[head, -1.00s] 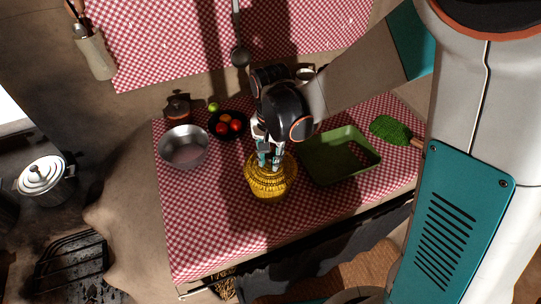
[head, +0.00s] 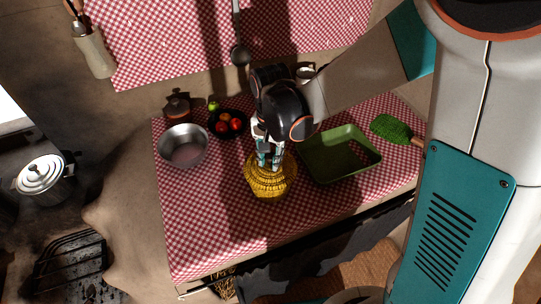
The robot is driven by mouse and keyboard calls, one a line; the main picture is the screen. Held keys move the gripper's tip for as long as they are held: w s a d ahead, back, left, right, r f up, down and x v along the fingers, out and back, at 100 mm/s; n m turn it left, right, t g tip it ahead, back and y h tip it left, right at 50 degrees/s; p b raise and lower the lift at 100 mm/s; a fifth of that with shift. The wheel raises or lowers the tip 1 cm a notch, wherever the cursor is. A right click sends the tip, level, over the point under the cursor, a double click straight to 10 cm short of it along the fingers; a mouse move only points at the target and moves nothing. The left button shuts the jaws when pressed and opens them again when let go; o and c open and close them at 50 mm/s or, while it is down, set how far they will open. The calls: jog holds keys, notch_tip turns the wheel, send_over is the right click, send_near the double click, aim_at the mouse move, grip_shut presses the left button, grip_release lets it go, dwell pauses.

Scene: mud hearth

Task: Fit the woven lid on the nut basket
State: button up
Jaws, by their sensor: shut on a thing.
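The yellow woven nut basket (head: 270,188) stands on the red-checked cloth near the middle of the table. The yellow woven lid (head: 257,171) appears at the top of the basket, under my gripper (head: 269,162). My gripper points down from above and is shut on the lid. The fingers hide the lid's middle and its grip point. Lid and basket look alike in colour, so I cannot tell whether the lid is seated on the rim or just above it. The nuts are not visible.
A green tray (head: 373,164) lies close right of the basket, and a metal bowl (head: 183,146) stands to the left. A dark bowl of fruit (head: 214,130) is behind. A green brush-like item (head: 391,128) lies at right. The cloth in front is clear.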

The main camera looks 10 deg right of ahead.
jog(key=o, duration=1)
jog(key=shift+o, duration=0.7)
jog(key=o, duration=0.4)
jog(key=shift+r, duration=0.1)
jog(key=shift+r+p, duration=2.45)
jog(key=shift+r, duration=1)
